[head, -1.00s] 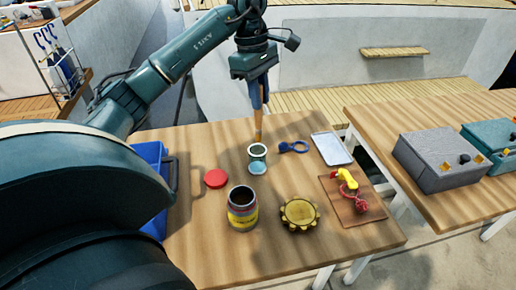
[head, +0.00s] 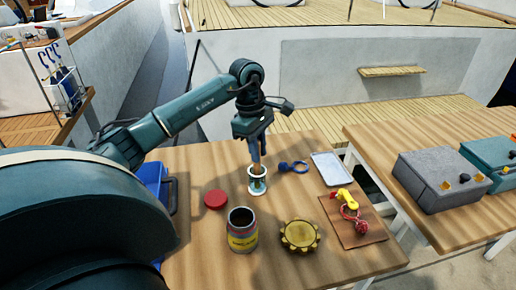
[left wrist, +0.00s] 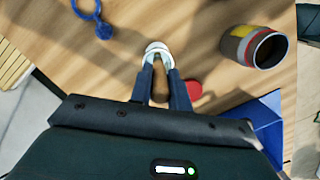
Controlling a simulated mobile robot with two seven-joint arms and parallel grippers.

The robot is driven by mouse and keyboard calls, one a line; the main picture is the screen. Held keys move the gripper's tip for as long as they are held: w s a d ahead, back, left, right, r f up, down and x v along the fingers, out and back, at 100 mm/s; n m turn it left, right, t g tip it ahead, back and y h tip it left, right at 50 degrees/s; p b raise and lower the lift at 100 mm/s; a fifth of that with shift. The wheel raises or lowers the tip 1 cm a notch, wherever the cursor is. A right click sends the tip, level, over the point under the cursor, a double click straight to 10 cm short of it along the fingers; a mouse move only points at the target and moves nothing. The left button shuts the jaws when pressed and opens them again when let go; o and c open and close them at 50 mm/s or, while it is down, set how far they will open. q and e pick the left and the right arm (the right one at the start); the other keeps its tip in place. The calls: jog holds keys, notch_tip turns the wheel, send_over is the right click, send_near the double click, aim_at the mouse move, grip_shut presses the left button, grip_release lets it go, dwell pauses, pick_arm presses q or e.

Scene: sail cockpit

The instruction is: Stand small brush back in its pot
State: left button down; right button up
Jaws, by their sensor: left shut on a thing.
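The small brush (head: 255,169) has a brown wooden handle and is held upright by my left gripper (head: 256,152). Its lower end is inside the mouth of the pot (head: 258,188), a small white-rimmed cup with a blue-green band. In the left wrist view, the brush handle (left wrist: 161,88) lies between the two shut fingers, with the pot rim (left wrist: 158,48) just beyond their tips. The bristles are hidden, and I cannot tell whether the brush touches the pot bottom. My right gripper is not in view.
A paint tin (head: 242,238) and a red lid (head: 215,199) stand near the pot. A yellow toothed disc (head: 300,236), a blue ring tool (head: 294,167), a tray (head: 331,169) and a board (head: 364,222) lie to the right. A blue box (head: 150,180) is at the left edge.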

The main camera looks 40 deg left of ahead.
pick_arm(q)
jog(key=shift+f, duration=0.15)
jog(key=c, duration=1.3)
grip_release()
jog(key=r, duration=0.4)
jog(key=a+r, duration=0.1)
jog(key=r, duration=0.7)
jog(key=shift+s+a+r, duration=0.1)
jog(key=shift+s+a, duration=0.05)
jog(key=shift+a, duration=0.25)
